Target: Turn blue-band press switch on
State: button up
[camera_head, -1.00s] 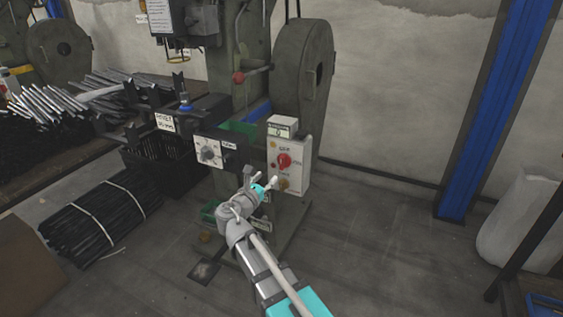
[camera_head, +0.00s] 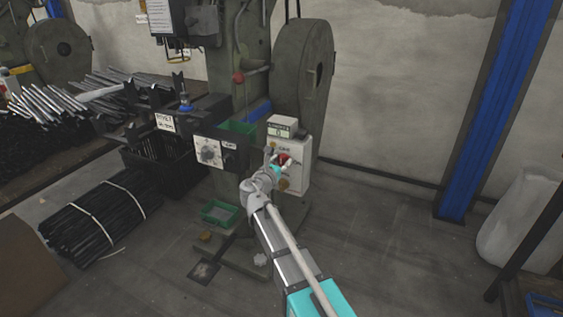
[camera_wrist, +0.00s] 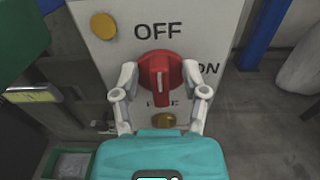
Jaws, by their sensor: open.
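The press's control box (camera_head: 300,150) is a pale panel on the front of the green press. In the wrist view its red rotary switch (camera_wrist: 160,76) has its handle upright, toward the OFF label (camera_wrist: 158,31); the ON label (camera_wrist: 208,68) is at its right. The switch also shows in the head view (camera_head: 284,158), partly covered by my gripper. My gripper (camera_wrist: 160,92) is open, with one finger on each side of the red switch. I cannot tell whether the fingers touch it.
A yellow lamp (camera_wrist: 104,26) is at the panel's upper left and a brass-coloured button (camera_wrist: 163,121) below the switch. A green bin (camera_head: 220,213) sits low beside the press.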

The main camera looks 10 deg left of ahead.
grip_shut()
jog(key=shift+m, duration=0.4)
jog(key=m, duration=0.4)
jog(key=shift+s+d+f, duration=0.1)
jog(key=shift+d, duration=0.15)
jog(key=m, duration=0.4)
jog(key=shift+s+d+f+m, duration=0.1)
jog(key=shift+d+f+m, duration=0.1)
jog(key=shift+m, duration=0.1)
jog(key=shift+d+f+m+b, duration=0.1)
jog(key=shift+f+m+b, duration=0.1)
jog(key=shift+m, duration=1.25)
jog(key=shift+f+m+b, duration=0.1)
jog(key=shift+m+b, duration=0.15)
jog(key=shift+m, duration=1.15)
jog(key=shift+d+f+m+b, duration=0.1)
jog(key=shift+m+b, duration=0.1)
jog(key=shift+m, duration=1.25)
